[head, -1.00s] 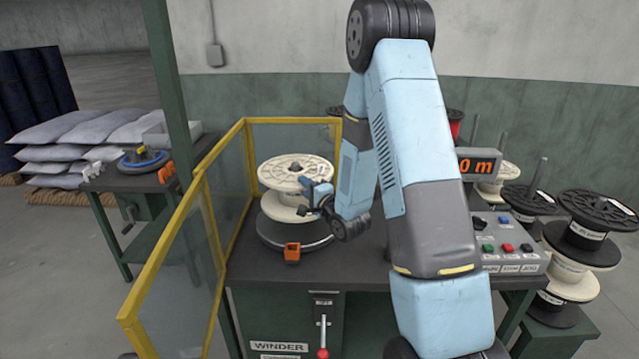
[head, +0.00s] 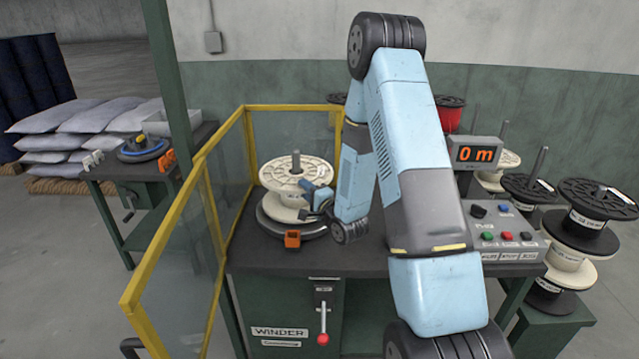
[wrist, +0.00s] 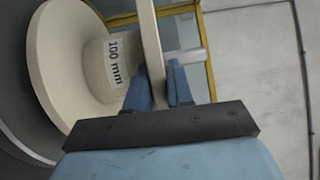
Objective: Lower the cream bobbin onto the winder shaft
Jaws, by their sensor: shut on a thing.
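The cream bobbin (head: 281,172) is upright around the winder shaft (head: 296,161), whose grey end sticks up through the top flange. In the wrist view the bobbin (wrist: 55,50) has a "100 mm" label on its core, and the shaft (wrist: 188,60) comes out beyond the upper flange. My gripper (head: 309,190) is shut on the upper flange at its right side. In the wrist view the gripper's blue fingers (wrist: 160,85) are on both faces of that flange. The lower flange is close over the dark round platter (head: 268,225); I cannot tell whether they touch.
A yellow-framed clear guard (head: 205,200) stands left of and behind the winder. An orange block (head: 292,239) is at the platter's front edge. The control box (head: 505,240) and display reading "0 m" (head: 475,154) are to the right. Stacked spools (head: 590,210) stand at the far right.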

